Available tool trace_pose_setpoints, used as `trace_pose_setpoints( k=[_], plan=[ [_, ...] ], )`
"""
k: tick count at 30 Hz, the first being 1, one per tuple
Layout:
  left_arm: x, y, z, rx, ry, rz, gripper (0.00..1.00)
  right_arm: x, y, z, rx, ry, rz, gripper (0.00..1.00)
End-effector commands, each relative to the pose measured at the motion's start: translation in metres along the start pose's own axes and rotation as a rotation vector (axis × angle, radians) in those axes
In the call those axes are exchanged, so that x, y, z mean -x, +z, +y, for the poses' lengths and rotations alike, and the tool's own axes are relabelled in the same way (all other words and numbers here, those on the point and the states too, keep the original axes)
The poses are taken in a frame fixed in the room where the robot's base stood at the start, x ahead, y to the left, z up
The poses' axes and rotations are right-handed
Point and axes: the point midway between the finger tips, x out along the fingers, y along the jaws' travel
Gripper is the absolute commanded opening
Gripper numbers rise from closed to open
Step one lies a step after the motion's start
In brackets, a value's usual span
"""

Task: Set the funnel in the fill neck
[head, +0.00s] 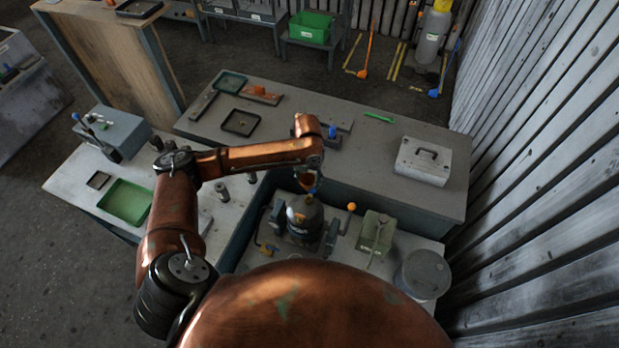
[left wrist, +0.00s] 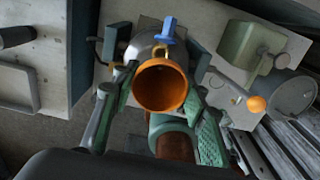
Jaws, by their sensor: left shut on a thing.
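My left gripper (head: 308,182) hangs over the dark rounded housing (head: 305,222) in the head view. In the left wrist view the orange funnel (left wrist: 162,86) sits between the green fingers of this gripper (left wrist: 158,92), which is shut on it. The funnel's wide mouth faces the wrist camera. The grey housing (left wrist: 146,45) lies behind the funnel, with a blue handle (left wrist: 168,30) just beyond its rim. The funnel's spout and the fill neck are hidden, so I cannot tell whether they touch. My right gripper is not in view.
A lever with an orange knob (head: 351,206), a grey-green box (head: 376,232) and a grey drum (head: 424,274) stand right of the housing. A raised grey bench (head: 350,170) lies behind, with a pale case (head: 424,160). A green tray (head: 125,202) lies on the left table.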

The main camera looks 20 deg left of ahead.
Motion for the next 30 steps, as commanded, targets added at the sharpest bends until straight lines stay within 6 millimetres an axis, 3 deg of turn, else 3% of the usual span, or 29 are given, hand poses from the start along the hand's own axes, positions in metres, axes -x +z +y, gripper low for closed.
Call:
trace_pose_setpoints(
  k=[5,23,30],
  plan=[
    [-0.015,0.0,-0.001,-0.002,0.001,0.002,0.27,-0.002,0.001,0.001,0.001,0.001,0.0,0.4],
    [-0.062,0.001,-0.003,-0.004,0.0,0.0,0.27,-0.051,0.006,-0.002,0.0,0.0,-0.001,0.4],
    [-0.057,0.001,-0.003,-0.004,0.001,0.0,0.27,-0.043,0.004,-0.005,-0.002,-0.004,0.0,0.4]
  ],
)
